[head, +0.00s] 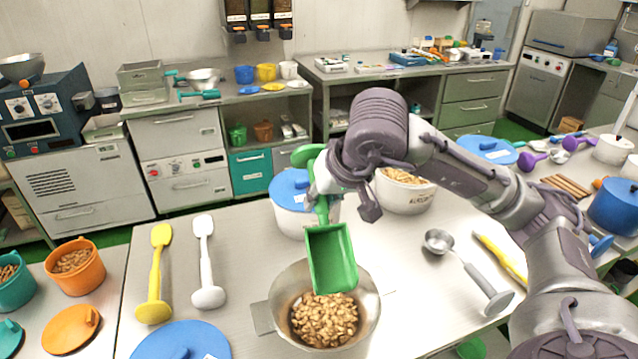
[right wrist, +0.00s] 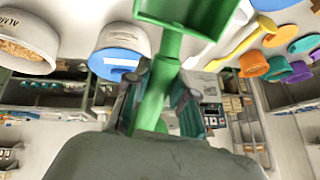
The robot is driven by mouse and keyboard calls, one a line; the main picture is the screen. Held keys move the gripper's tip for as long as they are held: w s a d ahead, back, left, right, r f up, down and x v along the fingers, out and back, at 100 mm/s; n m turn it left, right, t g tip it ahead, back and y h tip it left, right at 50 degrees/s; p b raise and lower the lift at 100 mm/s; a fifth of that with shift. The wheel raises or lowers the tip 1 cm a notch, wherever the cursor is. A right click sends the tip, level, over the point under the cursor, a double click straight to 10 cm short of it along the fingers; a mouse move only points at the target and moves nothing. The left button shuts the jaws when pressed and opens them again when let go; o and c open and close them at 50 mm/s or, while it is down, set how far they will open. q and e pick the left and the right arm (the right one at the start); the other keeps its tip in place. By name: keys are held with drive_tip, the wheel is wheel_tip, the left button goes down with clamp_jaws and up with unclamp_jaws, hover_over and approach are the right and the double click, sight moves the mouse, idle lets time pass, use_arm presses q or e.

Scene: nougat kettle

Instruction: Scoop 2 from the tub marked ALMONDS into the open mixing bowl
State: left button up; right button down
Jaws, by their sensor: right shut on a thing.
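My right gripper (head: 318,182) is shut on the handle of a green scoop (head: 331,258), which also shows in the right wrist view (right wrist: 155,95). The scoop's pan hangs tilted down over the open metal mixing bowl (head: 273,311), and no nuts show in it. A heap of tan nuts (head: 325,320) lies in the bowl. The white tub marked ALMONDS (head: 405,198) stands open behind, right of the bowl, with tan nuts in it; my arm hides part of it. It also shows in the right wrist view (right wrist: 48,25), its label partly cut off. My left gripper is not in view.
A white tub with a blue lid (head: 290,208) stands just behind the bowl. A yellow spatula (head: 155,275) and a white one (head: 205,265) lie to the left, a blue lid (head: 180,340) in front. A metal ladle (head: 465,265) lies to the right.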

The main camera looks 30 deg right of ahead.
wheel_tip(320, 180, up, 3)
drive_tip(key=g+y+p, duration=0.1)
drive_tip(key=g+p, duration=0.1)
drive_tip(key=p, duration=0.2)
drive_tip(key=g+p, duration=0.3)
drive_tip(key=p, duration=0.1)
drive_tip(key=shift+f+m+y, duration=0.15)
drive_tip(key=shift+m+y, duration=0.15)
drive_tip(key=shift+y, duration=0.1)
drive_tip(key=shift+p, duration=0.4)
drive_tip(key=shift+f+g, duration=0.15)
drive_tip(key=shift+g, duration=0.25)
